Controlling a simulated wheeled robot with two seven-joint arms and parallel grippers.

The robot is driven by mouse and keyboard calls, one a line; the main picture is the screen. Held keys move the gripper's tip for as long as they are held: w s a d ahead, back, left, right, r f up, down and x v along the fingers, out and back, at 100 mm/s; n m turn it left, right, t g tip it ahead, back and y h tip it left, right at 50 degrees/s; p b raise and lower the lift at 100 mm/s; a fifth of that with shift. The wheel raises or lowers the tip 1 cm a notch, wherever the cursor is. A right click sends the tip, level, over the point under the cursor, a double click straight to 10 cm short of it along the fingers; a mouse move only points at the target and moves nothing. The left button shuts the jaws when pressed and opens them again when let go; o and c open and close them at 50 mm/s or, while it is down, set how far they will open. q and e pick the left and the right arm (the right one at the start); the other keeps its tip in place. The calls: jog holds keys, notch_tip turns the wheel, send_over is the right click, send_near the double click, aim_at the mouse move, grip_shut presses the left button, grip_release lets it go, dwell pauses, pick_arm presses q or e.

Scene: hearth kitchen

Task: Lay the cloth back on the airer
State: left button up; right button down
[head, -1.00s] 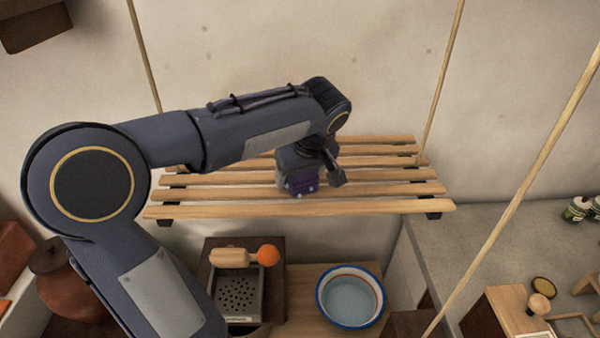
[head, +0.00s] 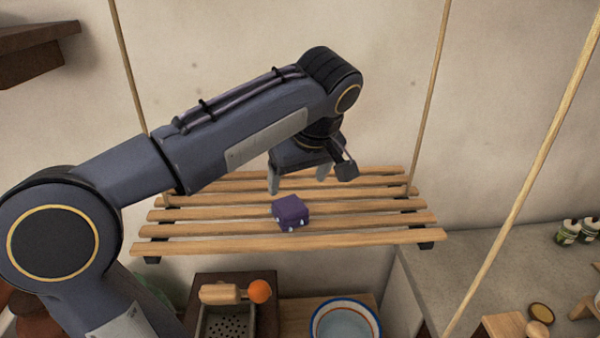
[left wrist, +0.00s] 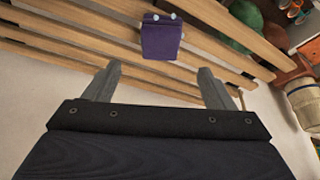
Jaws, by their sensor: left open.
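The cloth (head: 290,212) is a small folded purple block with pale spots. It lies on the slats of the wooden airer (head: 200,246), near the middle. In the left wrist view the cloth (left wrist: 161,38) rests on the slats beyond my fingertips. My left gripper (head: 298,184) is open and empty, above and behind the cloth in the head view, apart from it. Its two fingers (left wrist: 157,78) are spread in the left wrist view, with nothing between them. My right gripper is not in view.
The airer hangs on cords (head: 427,95). Below it are a grater box (head: 225,322) with an orange-ended wooden tool (head: 259,291) and a blue-rimmed basin (head: 345,322). A dark shelf (head: 40,38) is at upper left.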

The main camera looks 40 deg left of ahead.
pick_arm(q)
jog(key=s+d+f+m+t+h, duration=0.1)
jog(key=s+d+f+m+h, duration=0.3)
jog(key=s+f, duration=0.4)
jog(key=s+d+f+m+t+h, duration=0.2)
jog(key=s+d+f+m+h, duration=0.1)
jog(key=s+d+f+m, duration=0.3)
notch_tip(320, 180, down, 4)
jog(key=shift+s+d+r+m+t+h, duration=0.1)
jog(key=shift+s+d+m+t+h, duration=0.2)
jog(key=shift+s, duration=0.65)
